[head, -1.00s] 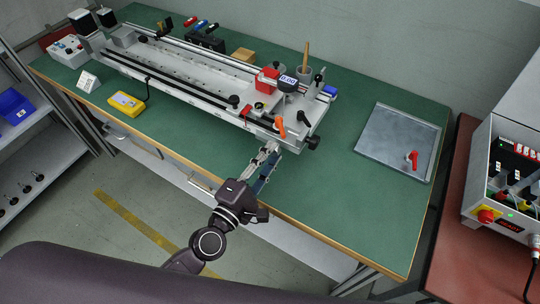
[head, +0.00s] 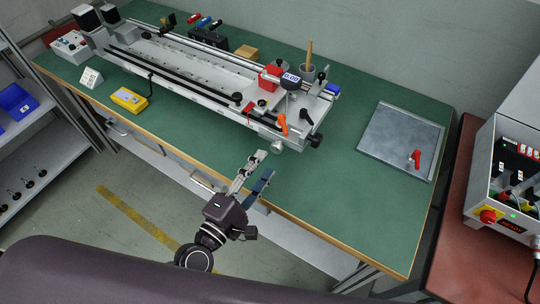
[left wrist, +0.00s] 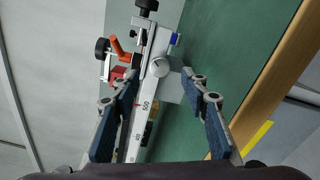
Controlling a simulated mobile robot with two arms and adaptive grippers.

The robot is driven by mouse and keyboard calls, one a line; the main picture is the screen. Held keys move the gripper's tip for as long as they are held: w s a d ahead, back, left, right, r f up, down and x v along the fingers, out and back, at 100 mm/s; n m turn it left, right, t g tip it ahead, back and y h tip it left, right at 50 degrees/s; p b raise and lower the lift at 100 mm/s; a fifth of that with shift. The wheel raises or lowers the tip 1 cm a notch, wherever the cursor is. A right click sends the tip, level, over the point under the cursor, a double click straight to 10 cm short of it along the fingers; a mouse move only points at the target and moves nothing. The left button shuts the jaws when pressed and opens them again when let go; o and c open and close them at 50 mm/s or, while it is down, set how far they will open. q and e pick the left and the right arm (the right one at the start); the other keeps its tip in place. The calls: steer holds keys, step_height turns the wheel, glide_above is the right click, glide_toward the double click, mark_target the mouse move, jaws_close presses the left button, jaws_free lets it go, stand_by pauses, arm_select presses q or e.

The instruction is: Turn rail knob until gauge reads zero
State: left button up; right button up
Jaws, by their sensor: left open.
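A silver knob (head: 277,147) with a line mark sits on the front side of the rail (head: 180,89), near its right end. It also shows in the left wrist view (left wrist: 160,67), ahead of the spread fingers. A round dark gauge (head: 291,80) with a lit blue-white display stands on the rail carriage; its digits look like 0.00 but are small. My left gripper (head: 262,167) is open and empty, apart from the silver knob, in front of it by the table's front edge. In the left wrist view the blue-padded fingers (left wrist: 160,82) are wide apart.
Beside the silver knob are an orange lever (head: 283,124) and a black knob (head: 315,140). A yellow meter (head: 129,99) lies on the green table (head: 330,200). A grey plate (head: 400,140) with a red lever lies at right. The front right tabletop is clear.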

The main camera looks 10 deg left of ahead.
arm_select(q)
steer(key=v, duration=0.7)
stand_by(0.4)
